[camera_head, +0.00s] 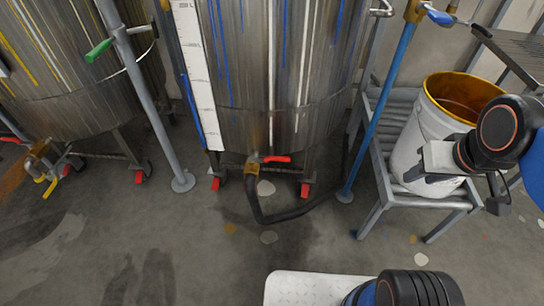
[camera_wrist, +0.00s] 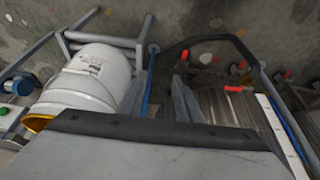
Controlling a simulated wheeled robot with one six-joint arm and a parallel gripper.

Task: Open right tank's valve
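The right tank (camera_head: 270,60) is a steel cylinder with blue and white paint streaks in the middle of the head view. Its brass valve (camera_head: 252,168) sits low on the front, with a red lever handle (camera_head: 277,158) lying roughly level, pointing right. A black hose (camera_head: 290,212) runs from the valve to the right. In the wrist view, the tank (camera_wrist: 238,112) and red handle (camera_wrist: 233,88) show right of the fingers. My gripper (camera_wrist: 160,95) is open and empty, its fingers apart. In the head view it is in front of the white bucket, well right of the valve.
A white bucket (camera_head: 415,130) with a yellow inner rim stands on a grey metal rack (camera_head: 375,185) at right. A blue pole (camera_head: 379,110) stands between rack and tank. The left tank (camera_head: 60,70) and a grey pole (camera_head: 150,110) are at left. Floor before the valve is clear.

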